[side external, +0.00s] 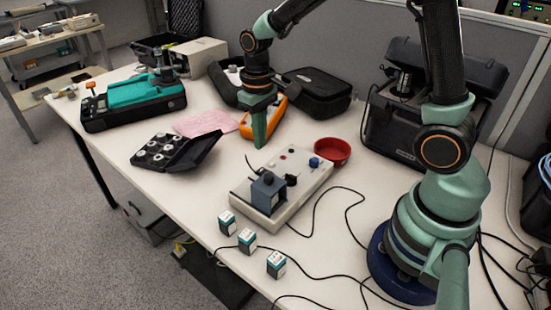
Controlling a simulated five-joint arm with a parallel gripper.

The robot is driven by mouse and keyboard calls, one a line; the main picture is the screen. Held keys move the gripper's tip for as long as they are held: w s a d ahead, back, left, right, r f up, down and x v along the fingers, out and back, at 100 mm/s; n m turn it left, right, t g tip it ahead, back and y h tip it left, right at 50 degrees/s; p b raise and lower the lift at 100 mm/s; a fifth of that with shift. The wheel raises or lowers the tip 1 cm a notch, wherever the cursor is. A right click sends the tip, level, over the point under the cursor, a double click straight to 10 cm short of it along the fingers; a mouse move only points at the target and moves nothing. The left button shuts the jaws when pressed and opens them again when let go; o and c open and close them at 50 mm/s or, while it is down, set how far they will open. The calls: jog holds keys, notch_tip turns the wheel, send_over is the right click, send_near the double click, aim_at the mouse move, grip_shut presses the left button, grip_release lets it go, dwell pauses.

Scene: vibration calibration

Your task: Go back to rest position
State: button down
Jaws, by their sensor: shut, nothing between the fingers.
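My gripper (260,140) points down from the arm at the upper middle of the side external view. Its green fingers are shut with nothing between them. I cannot tell the exact height of the fingertips above the table. An orange handheld device (276,118) lies behind the fingers and is partly hidden by them.
A red bowl (332,152) stands right of the control box. Three small cubes (246,240) sit near the front edge. A black open case (176,152), a teal instrument (135,100) and a pink sheet (206,123) lie left. Black cables (345,225) cross the table. Black cases stand behind.

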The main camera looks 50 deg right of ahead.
jog(key=s+d+r+t, duration=0.1)
jog(key=s+r+t, duration=0.4)
jog(key=s+r, duration=0.4)
notch_tip(320, 180, up, 4)
jog(key=shift+s+f+t, duration=0.15)
jog(key=shift+s+t, duration=0.15)
jog(key=shift+s, duration=0.1)
jog(key=shift+d, duration=0.1)
